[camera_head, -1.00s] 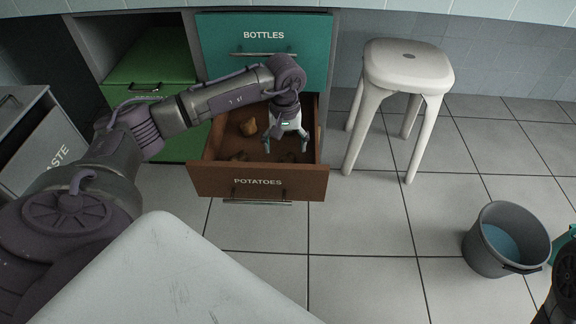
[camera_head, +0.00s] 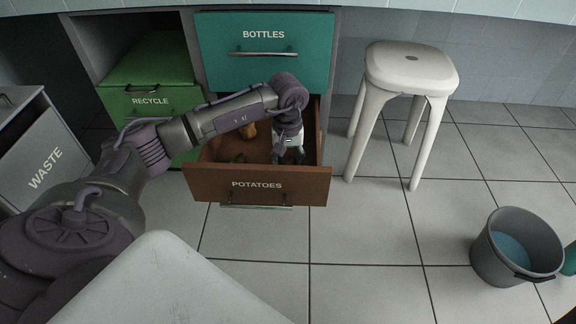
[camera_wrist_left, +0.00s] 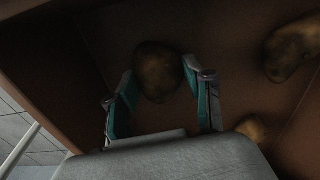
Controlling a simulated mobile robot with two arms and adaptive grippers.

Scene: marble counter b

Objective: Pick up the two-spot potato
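My left gripper (camera_head: 289,158) is down inside the open brown drawer marked POTATOES (camera_head: 222,186). In the left wrist view its two teal-padded fingers (camera_wrist_left: 163,92) are apart. A brown potato (camera_wrist_left: 158,70) lies at the fingertips, between them, with a gap visible toward the palm. Another potato (camera_wrist_left: 291,50) lies to the right, and part of a smaller, lighter one (camera_wrist_left: 252,127) shows lower right. In the head view, a potato (camera_head: 249,130) and a darker one (camera_head: 239,158) lie left of the gripper. Spots cannot be made out on any potato. My right gripper is not in view.
The drawer walls are close around the gripper, with the shut teal BOTTLES drawer (camera_head: 264,68) just above. A green RECYCLE drawer (camera_head: 150,102) and a grey WASTE bin (camera_head: 42,150) are left. A white stool (camera_head: 410,68) and grey bucket (camera_head: 488,262) stand right on the tiled floor.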

